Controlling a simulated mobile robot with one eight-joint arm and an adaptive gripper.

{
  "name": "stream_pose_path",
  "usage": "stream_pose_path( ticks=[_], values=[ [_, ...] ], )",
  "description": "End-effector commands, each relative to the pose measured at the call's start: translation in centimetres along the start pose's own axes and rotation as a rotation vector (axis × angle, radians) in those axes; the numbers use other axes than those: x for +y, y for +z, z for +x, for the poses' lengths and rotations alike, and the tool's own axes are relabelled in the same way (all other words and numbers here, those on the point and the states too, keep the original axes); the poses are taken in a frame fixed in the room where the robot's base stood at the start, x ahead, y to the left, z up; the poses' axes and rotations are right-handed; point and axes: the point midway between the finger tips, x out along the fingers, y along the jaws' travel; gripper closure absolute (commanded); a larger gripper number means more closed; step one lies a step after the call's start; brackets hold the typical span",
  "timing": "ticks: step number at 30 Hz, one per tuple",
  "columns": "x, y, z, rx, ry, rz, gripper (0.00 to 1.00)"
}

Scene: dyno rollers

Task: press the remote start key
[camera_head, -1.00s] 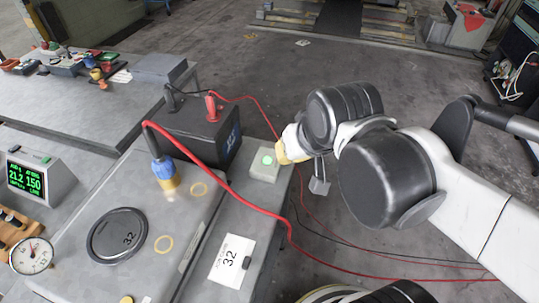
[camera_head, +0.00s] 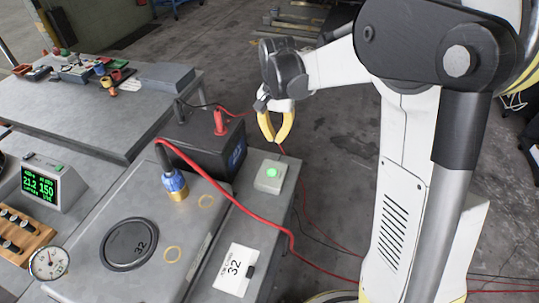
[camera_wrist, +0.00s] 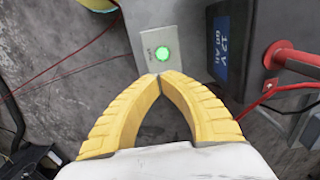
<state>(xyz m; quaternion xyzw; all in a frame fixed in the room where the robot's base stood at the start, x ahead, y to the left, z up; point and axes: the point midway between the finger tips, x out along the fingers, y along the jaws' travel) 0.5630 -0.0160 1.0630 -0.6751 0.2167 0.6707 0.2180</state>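The remote start key is a round, lit green button (camera_head: 272,173) on a small pale box (camera_head: 266,187) at the right edge of the bench. In the wrist view the green button (camera_wrist: 162,54) sits just beyond my fingertips, on the pale box's labelled face. My gripper (camera_head: 277,141) has yellow fingers pointing down, above and slightly behind the box. In the wrist view my gripper (camera_wrist: 161,76) has its fingertips together with nothing between them. The tips overlap the lower part of the box in that view, and they look apart from the button.
A black battery (camera_head: 205,145) with a red terminal (camera_head: 220,122) stands left of the box. A red cable (camera_head: 235,195) runs across the bench in front of the box. Floor is open behind.

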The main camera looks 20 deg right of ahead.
Motion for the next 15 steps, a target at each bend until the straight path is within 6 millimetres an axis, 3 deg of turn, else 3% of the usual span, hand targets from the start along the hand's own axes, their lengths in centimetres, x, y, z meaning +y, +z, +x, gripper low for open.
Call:
stream_pose_path(
  ticks=[15],
  values=[
    [-0.1,-0.17,0.9,-0.006,0.004,0.007,1.0]
  ],
)
